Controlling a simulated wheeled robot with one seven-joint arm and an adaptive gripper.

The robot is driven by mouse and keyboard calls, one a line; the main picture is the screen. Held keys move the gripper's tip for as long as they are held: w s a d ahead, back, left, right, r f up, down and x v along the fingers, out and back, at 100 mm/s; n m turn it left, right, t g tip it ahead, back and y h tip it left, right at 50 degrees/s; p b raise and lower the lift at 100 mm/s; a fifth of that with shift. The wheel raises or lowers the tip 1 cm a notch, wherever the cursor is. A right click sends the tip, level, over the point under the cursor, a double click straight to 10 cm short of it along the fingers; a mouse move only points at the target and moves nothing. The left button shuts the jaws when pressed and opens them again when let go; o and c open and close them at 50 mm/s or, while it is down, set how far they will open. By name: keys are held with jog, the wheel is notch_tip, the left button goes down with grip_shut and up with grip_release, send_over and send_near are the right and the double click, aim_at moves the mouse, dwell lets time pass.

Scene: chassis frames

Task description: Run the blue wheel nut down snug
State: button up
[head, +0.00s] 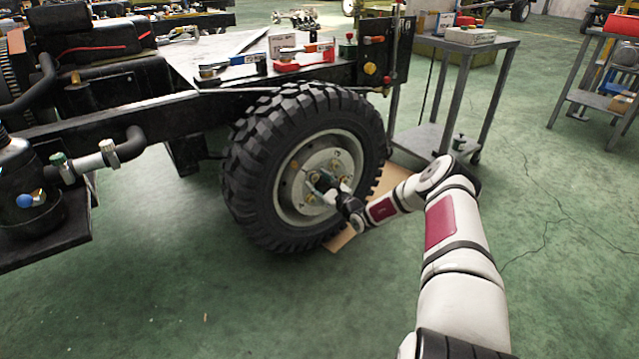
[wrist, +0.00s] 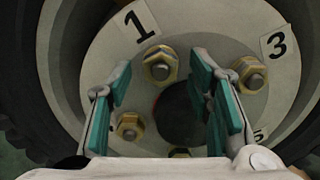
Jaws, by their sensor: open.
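The wheel has a black knobbly tyre (head: 252,165) and a pale hub (head: 292,190). In the wrist view, brass-coloured nuts sit on the hub face: one (wrist: 160,66) by label 1, one (wrist: 251,75) by label 3, one (wrist: 130,126) at lower left and a partly hidden one (wrist: 180,153) at the bottom. My gripper (head: 327,184) is at the hub face. In the wrist view my gripper (wrist: 163,75) is open, its teal pads apart, with the nut by label 1 seen between the fingertips. Nothing is held.
A dark round centre opening (wrist: 182,112) lies between the nuts. The black chassis frame (head: 190,108) runs left of the wheel, with red and blue handled tools on the deck above. A grey cart (head: 480,44) stands behind my arm. Green floor is clear in front.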

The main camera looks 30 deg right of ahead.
jog(key=s, duration=1.2)
jog(key=shift+d, duration=0.2)
